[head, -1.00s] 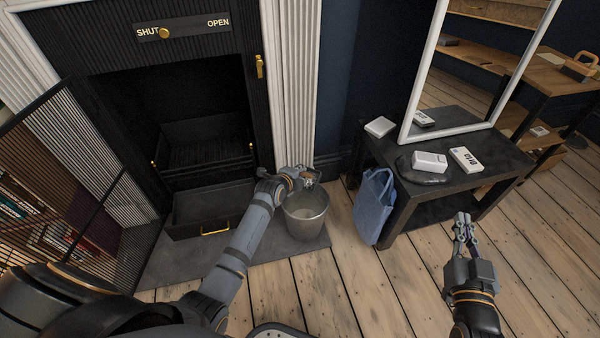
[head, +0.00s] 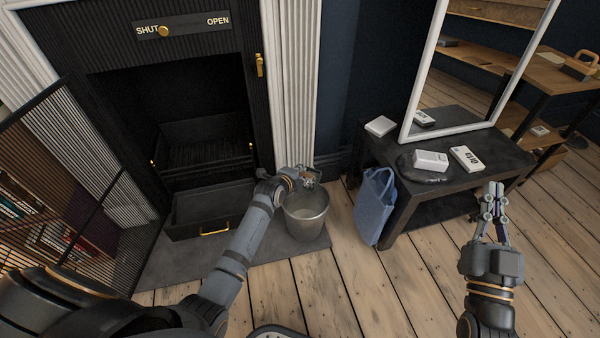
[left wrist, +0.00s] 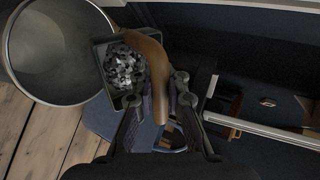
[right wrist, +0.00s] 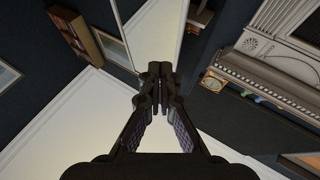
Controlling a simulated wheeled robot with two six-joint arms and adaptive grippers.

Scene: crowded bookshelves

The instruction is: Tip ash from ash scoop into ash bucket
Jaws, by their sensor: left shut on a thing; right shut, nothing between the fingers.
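The metal ash bucket (head: 306,222) stands upright on the hearth's right edge, and its round rim (left wrist: 62,50) fills the upper left of the left wrist view. My left gripper (head: 308,178) is at the bucket's far rim, shut on the ash scoop. In the left wrist view the scoop's brown handle (left wrist: 157,88) lies between the fingers. Its dark pan holds grey ash (left wrist: 124,68) and appears beside the bucket rim; I cannot tell whether they touch. The head view mostly hides the scoop.
The fireplace (head: 200,115) is left of the bucket, with a pulled-out tray (head: 205,207) in front. A mesh screen (head: 75,165) stands at the left. A blue bag (head: 374,207) and a dark table (head: 400,205) with small boxes and a mirror are at the right.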

